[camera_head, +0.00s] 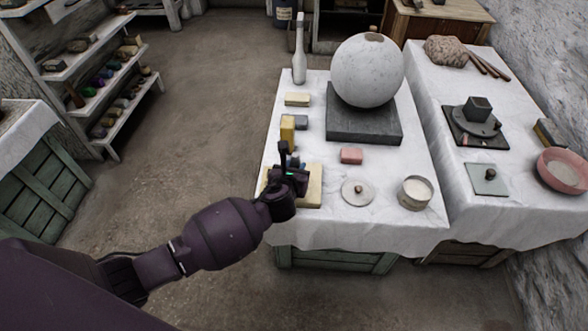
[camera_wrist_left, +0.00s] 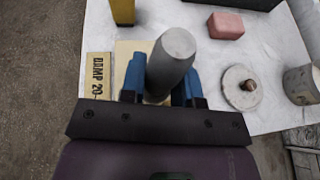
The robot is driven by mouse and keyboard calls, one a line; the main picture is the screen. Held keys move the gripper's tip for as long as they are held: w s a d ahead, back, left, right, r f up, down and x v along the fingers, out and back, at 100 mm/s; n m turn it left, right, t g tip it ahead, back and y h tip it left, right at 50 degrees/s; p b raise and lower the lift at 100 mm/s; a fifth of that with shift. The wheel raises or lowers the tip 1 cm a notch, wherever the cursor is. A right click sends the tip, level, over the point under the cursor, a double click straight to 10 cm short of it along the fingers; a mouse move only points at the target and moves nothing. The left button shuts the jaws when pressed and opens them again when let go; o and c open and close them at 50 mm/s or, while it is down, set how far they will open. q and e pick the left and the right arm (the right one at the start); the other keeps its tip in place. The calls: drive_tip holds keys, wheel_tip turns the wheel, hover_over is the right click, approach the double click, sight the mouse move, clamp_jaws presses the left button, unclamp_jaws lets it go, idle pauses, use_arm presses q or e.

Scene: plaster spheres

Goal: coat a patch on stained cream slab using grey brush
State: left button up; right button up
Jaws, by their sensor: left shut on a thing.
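The cream slab (camera_head: 314,187) lies flat at the front left of the white-covered table, partly hidden by my left gripper (camera_head: 289,178). In the left wrist view a pale strip of the slab (camera_wrist_left: 128,48) shows behind the fingers; no stain can be made out. My left gripper, with blue fingers (camera_wrist_left: 160,80) in that view, is shut on a grey, rounded handle, which I take for the grey brush (camera_wrist_left: 173,58). The gripper is over the slab. The brush's lower end is hidden, so I cannot tell whether it touches. My right gripper is not in view.
A pink block (camera_head: 351,156), a round lidded disc (camera_head: 357,192) and a pot (camera_head: 415,193) stand to the right. A yellow block (camera_head: 287,128) stands behind the slab. A large plaster sphere (camera_head: 367,70) rests on a dark base. A lettered tan strip (camera_wrist_left: 97,76) lies left.

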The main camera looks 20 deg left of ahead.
use_arm(q)
drive_tip(key=shift+w+a, duration=0.2)
drive_tip(key=shift+w, duration=0.35)
drive_tip(key=shift+w+a, duration=0.15)
drive_tip(key=shift+w, duration=0.35)
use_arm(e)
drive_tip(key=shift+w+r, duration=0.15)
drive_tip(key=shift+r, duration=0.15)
use_arm(q)
drive_tip(key=shift+s+d+r+p, duration=0.15)
drive_tip(key=shift+s+r+p, duration=0.25)
drive_tip(key=shift+r+p, duration=0.4)
drive_tip(key=shift+s+r, duration=0.15)
drive_tip(key=shift+s, duration=0.15)
drive_tip(key=shift+f, duration=0.2)
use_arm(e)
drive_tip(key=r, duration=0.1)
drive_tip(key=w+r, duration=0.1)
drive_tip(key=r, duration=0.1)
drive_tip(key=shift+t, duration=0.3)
